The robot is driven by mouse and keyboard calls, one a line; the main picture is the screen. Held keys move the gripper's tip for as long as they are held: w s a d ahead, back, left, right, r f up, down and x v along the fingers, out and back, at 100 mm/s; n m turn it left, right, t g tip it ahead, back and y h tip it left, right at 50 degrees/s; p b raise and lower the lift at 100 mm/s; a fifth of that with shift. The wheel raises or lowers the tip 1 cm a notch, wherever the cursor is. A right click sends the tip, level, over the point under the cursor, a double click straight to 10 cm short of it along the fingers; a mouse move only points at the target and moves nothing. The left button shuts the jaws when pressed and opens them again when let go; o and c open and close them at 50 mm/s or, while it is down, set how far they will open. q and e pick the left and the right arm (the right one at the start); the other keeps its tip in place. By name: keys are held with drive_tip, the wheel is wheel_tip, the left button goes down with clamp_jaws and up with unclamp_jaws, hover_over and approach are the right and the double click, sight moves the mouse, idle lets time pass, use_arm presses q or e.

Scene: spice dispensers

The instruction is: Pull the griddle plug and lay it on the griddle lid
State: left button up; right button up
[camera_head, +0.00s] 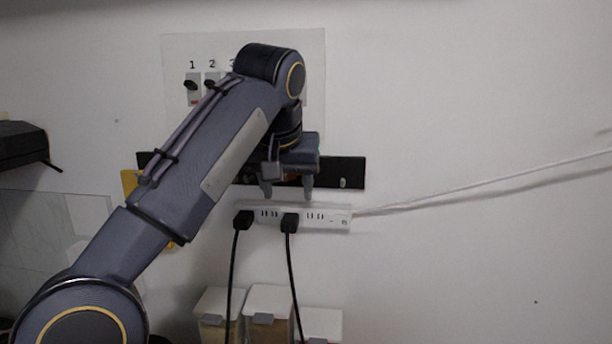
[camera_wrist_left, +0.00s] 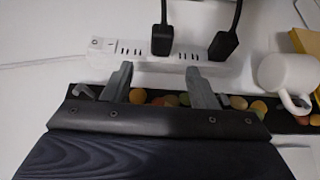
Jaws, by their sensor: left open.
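A white power strip (camera_head: 330,219) runs along the wall, with two black plugs in it. The left plug (camera_head: 243,219) and the right plug (camera_head: 290,222) each have a black cord hanging down. I cannot tell which one belongs to the griddle. My left gripper (camera_head: 287,190) is open and empty, its fingertips just above the strip, near the right plug. In the left wrist view, the gripper (camera_wrist_left: 158,72) points at the strip (camera_wrist_left: 125,45), apart from both plugs (camera_wrist_left: 162,40). I cannot make out a griddle lid for certain. My right gripper is not in view.
A black rail (camera_head: 350,172) lies behind my gripper. A white mug (camera_wrist_left: 285,75) is beside it in the wrist view. Lidded containers (camera_head: 268,300) stand below the strip. A switch panel (camera_head: 180,60) is above; a dark box (camera_head: 20,145) is at left.

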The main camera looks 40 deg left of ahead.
sight(290, 216)
use_arm(q)
drive_tip(key=shift+b+x, duration=0.55)
drive_tip(key=shift+x, duration=3)
drive_tip(key=shift+s+f, duration=0.1)
drive_tip(key=shift+s, duration=0.05)
clamp_jaws()
